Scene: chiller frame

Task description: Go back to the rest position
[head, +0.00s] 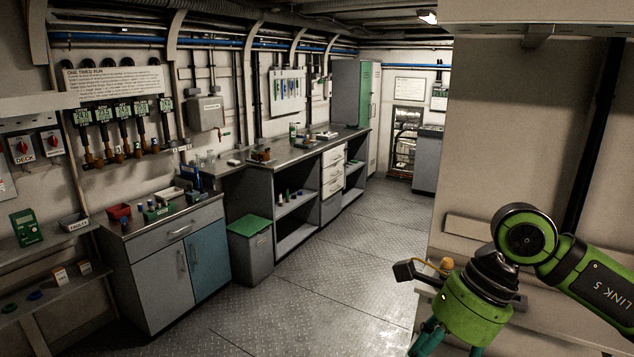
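My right arm comes in from the right, with its black and green wrist in the lower right of the head view. The top of my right gripper (432,338) shows as teal parts at the bottom edge. Its fingertips are cut off by the frame, so I cannot tell if it is open or shut or holds anything. My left arm and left gripper are not in view.
A grey cabinet (180,262) and a long workbench (298,150) with small items line the left wall. A green-lidded bin (250,250) stands between them. A wall panel (520,120) with a ledge is close on the right. The metal floor (345,255) is clear.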

